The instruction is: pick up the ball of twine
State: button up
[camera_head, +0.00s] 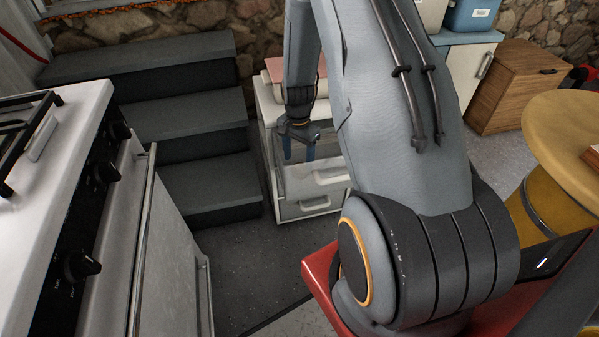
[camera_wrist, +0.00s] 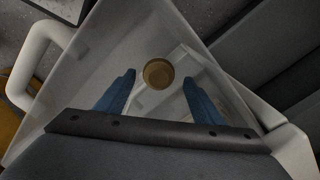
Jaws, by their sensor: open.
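In the wrist view a small round brown thing (camera_wrist: 158,74), which looks like the ball of twine, lies inside a pale open drawer or bin (camera_wrist: 70,105). My gripper (camera_wrist: 158,90) is open, with a blue finger on each side below the ball in the picture. Nothing is between the fingers. I cannot tell how far above the ball they are. In the head view my gripper (camera_head: 299,155) points down at the top drawer of a white drawer unit (camera_head: 305,208). The ball does not show there.
Dark steps (camera_head: 205,180) rise left of the drawer unit. A white stove (camera_head: 60,190) with a handle bar stands at the near left. A wooden box (camera_head: 510,90) and a round yellow table (camera_head: 565,130) are on the right. Some floor (camera_head: 245,265) in front of the unit is clear.

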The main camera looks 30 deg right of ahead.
notch_tip(320, 180, down, 6)
jog(key=shift+d+r, duration=0.1)
jog(key=shift+r, duration=0.05)
jog(key=c, duration=1.1)
